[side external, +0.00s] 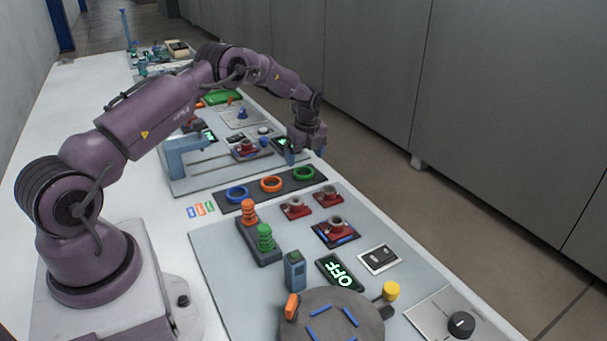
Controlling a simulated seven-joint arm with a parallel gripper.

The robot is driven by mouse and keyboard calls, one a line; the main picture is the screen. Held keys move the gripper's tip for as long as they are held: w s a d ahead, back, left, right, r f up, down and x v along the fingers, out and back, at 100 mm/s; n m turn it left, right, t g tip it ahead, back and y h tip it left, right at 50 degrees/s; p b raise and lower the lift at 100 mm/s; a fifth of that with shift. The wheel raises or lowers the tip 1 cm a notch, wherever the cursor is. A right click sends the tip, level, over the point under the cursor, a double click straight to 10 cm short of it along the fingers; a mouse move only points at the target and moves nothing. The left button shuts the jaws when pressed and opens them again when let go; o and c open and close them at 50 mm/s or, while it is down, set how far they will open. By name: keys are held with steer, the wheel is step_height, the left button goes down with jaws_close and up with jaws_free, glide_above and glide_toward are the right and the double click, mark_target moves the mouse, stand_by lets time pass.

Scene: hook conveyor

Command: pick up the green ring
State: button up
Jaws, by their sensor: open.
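The green ring (303,180) lies at the right end of a dark strip, beside an orange ring (271,190) and a blue ring (237,201). It is in plain view with nothing on it. My gripper (291,160) points down above and behind the strip, a little to the upper left of the green ring in the picture. It is open and apart from the ring. The small fingers are hard to make out against the panel behind.
A grey panel in front holds a stand with orange and green spring-like pegs (263,236), red blocks (328,196), an OFF display (341,271), a round grey disc (332,322) and a yellow knob (391,290). A blue arch (187,150) stands behind the strip.

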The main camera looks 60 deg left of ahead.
mark_target(303, 175)
steer(key=shift+w+a+f, duration=0.1)
steer(key=shift+a+f, duration=0.1)
steer(key=shift+f, duration=0.7)
steer(key=shift+w+a+f, duration=0.1)
steer(key=shift+a+f, duration=0.15)
steer(key=shift+f, duration=0.65)
steer(key=shift+w+a+f, duration=0.1)
steer(key=shift+a+f, duration=0.1)
steer(key=shift+f, duration=0.7)
steer(key=c, duration=1)
